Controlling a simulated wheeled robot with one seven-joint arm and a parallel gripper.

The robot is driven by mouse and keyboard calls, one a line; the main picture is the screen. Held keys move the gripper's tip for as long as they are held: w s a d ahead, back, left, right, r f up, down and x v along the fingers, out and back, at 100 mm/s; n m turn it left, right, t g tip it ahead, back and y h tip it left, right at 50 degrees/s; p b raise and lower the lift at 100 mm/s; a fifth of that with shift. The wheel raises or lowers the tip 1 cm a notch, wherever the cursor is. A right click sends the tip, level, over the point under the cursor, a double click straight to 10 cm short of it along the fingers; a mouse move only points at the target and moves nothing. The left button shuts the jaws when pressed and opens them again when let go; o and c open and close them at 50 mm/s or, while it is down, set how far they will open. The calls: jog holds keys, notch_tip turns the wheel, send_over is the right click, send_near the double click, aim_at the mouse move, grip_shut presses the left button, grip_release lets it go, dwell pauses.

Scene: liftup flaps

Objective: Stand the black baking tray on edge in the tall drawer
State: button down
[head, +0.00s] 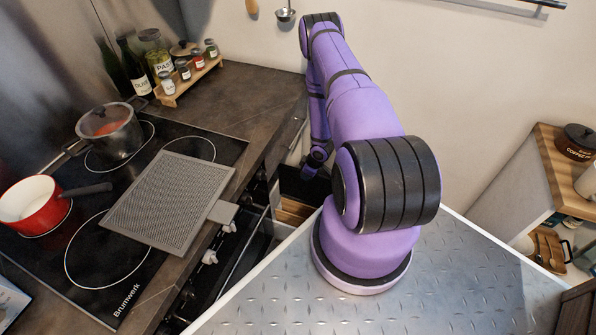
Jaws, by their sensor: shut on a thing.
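My purple arm reaches away from me, and my gripper (316,163) is at its far end, low beside the counter front. It is small and partly hidden by my own arm, and it is shut on the dark edge of the black baking tray (299,186). Only part of the tray shows, above or in the open drawer (262,228) below the counter. I cannot tell whether the tray touches the drawer bottom or how upright it is. Light wooden pieces (292,212) show inside the drawer next to the tray.
A grey perforated sheet with a handle (168,200) lies on the cooktop, overhanging the counter's front edge. A red pan (32,205) and a steel pot (110,130) stand on the cooktop. A jar rack (188,82) stands behind. A wooden shelf (548,165) is at right.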

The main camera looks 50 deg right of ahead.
aim_at(307, 202)
jog(key=shift+f, duration=11.55)
jog(key=c, duration=1)
grip_release()
jog(key=v, duration=1)
jog(key=shift+s+r, duration=0.1)
jog(key=shift+r, duration=0.25)
